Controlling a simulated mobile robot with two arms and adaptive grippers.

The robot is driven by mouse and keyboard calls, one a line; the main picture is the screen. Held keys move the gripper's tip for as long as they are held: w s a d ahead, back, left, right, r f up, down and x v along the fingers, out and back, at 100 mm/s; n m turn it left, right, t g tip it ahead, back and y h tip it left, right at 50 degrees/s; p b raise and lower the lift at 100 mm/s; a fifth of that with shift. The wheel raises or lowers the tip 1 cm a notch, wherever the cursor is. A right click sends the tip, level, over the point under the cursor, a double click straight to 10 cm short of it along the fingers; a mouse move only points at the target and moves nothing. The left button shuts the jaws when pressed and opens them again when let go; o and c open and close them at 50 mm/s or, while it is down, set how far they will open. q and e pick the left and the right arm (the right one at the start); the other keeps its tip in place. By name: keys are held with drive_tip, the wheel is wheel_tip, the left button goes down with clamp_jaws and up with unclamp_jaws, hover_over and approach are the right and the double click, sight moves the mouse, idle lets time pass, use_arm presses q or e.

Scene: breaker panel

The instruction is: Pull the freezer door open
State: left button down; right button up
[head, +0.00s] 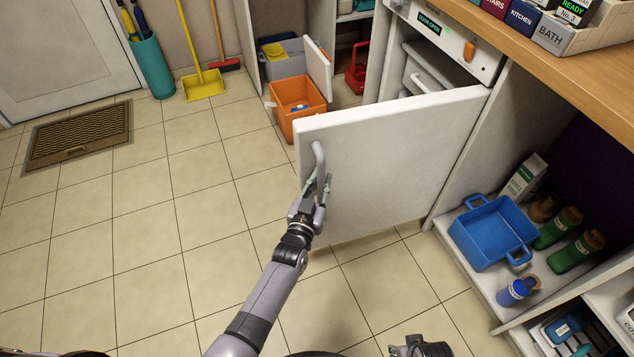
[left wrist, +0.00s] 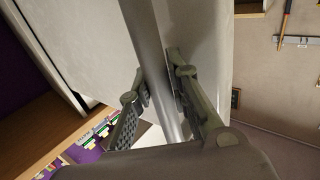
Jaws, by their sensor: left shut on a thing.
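The white freezer door (head: 400,155) stands well open, swung out from the freezer body under the counter. Its front faces me, and its hinge side is at the right. A grey bar handle (head: 318,158) is at the door's left edge. My left gripper (head: 322,185) is shut on the handle. The left wrist view shows the handle (left wrist: 157,65) running between the two fingers (left wrist: 160,95), with the door face (left wrist: 205,50) behind it. The freezer's inside shows a white drawer (head: 430,80) above the door edge. My right gripper (head: 418,346) shows in part at the bottom edge, its fingers unclear.
A display panel (head: 445,35) reads "DOOR OPEN". An orange bin (head: 297,105) stands behind the door's left edge. A blue basket (head: 490,235) and several bottles sit on the low shelf at the right. The tiled floor at the left is clear up to a brown mat (head: 80,137).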

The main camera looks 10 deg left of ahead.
use_arm(q)
drive_tip(key=shift+a, duration=0.1)
drive_tip(key=c, duration=1.8)
unclamp_jaws()
drive_tip(key=o, duration=0.3)
drive_tip(key=shift+s, duration=0.1)
drive_tip(key=v, duration=1.1)
drive_tip(key=shift+s, duration=0.4)
